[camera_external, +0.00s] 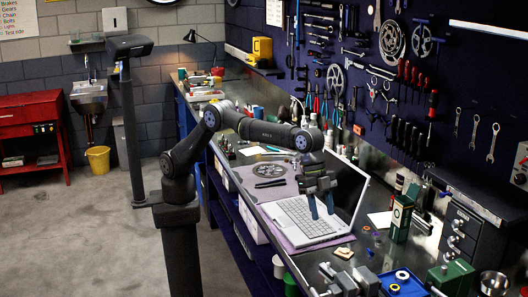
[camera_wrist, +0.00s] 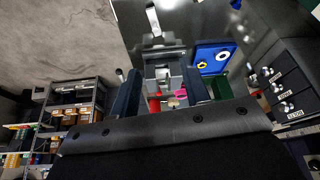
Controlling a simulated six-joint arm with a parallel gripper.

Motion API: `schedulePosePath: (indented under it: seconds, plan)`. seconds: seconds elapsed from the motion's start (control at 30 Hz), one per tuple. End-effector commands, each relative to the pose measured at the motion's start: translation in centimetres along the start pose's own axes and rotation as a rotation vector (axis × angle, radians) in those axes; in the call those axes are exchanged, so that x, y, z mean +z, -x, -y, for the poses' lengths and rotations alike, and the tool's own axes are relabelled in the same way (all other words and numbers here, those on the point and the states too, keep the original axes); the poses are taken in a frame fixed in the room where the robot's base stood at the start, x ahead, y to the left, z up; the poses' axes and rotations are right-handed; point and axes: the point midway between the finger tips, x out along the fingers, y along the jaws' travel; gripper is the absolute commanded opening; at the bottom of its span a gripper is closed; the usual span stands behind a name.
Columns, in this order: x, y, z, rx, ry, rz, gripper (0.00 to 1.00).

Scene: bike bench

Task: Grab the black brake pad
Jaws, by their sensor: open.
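I cannot pick out the black brake pad for certain in either view. Dark slim pieces (camera_external: 270,184) lie on the purple mat (camera_external: 248,173), too small to identify. My gripper (camera_external: 321,207) is over the keyboard of the open silver laptop (camera_external: 300,216), fingers pointing down; I cannot tell its exact height. The fingers are apart with nothing seen between them. In the wrist view my gripper (camera_wrist: 160,90) also shows open, with the vise and small coloured items beyond the fingers.
A vise (camera_external: 343,279) and a blue tray (camera_external: 402,284) with rings stand at the near end of the bench. The tray also shows in the wrist view (camera_wrist: 226,65). A green box (camera_external: 401,218) and drawers (camera_external: 462,232) stand to the right. The tool wall rises behind.

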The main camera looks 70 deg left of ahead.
Motion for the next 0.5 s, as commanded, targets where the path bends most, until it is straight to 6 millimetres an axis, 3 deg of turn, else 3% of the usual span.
schedulePosePath:
  seconds: [0.17, 0.5]
  plan:
    - [0.2, -2.6, 0.0, 0.001, 0.000, 0.003, 0.43]
    - [0.2, -9.8, -0.1, 0.000, 0.001, 0.001, 0.43]
